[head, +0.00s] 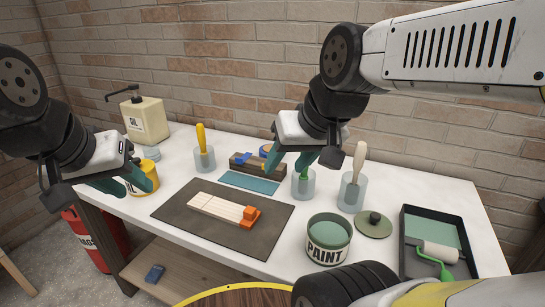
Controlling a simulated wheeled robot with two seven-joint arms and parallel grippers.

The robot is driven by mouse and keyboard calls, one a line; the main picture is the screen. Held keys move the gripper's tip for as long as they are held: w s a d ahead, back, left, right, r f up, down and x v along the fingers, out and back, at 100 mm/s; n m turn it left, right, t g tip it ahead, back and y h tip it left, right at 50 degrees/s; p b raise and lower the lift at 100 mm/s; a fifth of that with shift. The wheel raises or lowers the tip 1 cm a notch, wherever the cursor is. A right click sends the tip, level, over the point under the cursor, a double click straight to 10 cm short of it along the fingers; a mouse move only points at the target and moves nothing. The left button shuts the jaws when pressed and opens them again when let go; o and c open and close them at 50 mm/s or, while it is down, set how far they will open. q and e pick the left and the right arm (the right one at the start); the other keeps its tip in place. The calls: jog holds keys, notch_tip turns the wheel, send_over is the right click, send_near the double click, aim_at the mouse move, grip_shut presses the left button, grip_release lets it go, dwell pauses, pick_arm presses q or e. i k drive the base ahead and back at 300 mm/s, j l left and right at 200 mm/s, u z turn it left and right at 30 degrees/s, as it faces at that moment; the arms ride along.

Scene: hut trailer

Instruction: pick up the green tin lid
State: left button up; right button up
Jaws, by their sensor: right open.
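The green tin lid (374,226) is a flat round grey-green disc with a dark knob. It lies on the white table, just right of the open paint tin (328,240), which holds green paint. My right gripper (288,172) is open, its teal fingers apart over the back middle of the table, left of and behind the lid. One finger hides part of a clear cup with a green-handled tool. My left gripper (133,188) is at the table's left end, its fingers against or in front of a yellow container (150,172); I cannot tell whether it grips it.
A clear cup with a pale-handled tool (353,190) stands behind the lid. A dark paint tray (425,240) with a roller lies to its right. A dark mat (200,222) with wooden strips and an orange block lies left of the tin. My arm link is low in front.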

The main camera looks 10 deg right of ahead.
aim_at(372, 224)
jog(key=z, duration=1.25)
